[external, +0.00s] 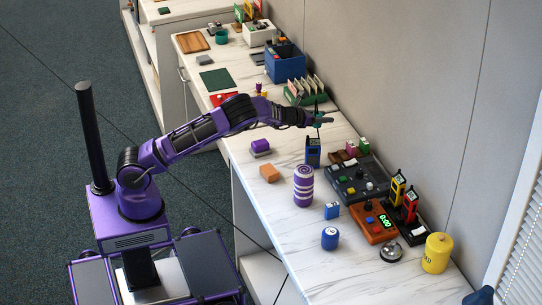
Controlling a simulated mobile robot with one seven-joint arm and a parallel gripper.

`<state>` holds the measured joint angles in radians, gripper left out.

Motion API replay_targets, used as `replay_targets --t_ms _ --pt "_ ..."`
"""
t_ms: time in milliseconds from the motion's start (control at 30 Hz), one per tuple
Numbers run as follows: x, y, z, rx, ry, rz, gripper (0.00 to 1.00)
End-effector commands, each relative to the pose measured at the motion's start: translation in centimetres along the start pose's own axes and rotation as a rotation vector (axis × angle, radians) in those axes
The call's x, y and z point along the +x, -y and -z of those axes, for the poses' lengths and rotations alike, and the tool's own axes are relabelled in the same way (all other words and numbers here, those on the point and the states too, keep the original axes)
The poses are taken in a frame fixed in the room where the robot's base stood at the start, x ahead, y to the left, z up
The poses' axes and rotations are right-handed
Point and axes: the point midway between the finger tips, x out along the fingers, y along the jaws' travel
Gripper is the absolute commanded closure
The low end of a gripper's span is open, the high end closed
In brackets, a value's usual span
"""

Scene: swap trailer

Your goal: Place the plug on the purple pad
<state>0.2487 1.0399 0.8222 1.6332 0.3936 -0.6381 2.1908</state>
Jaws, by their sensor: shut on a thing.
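My gripper (322,121) is at the end of my outstretched arm, above the counter near the wall. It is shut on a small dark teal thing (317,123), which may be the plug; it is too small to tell. The held thing is just above a blue upright device (313,152) in this view; whether they touch is unclear. I cannot tell a flat purple pad for sure.
Near the gripper are an orange block (269,173), a purple-and-white striped cylinder (303,188) and a dark control panel (352,180). An orange timer box (373,222) and a yellow canister (437,253) stand at the right. The counter's front strip is mostly clear.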

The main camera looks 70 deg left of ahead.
Motion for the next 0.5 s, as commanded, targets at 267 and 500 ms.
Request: replay_targets --t_ms 267,500 --pt "-7.0 -4.0 -0.1 -0.08 -0.008 -0.217 1.0" --pt "-15.6 -8.7 1.2 -0.183 -0.01 -0.455 1.0"
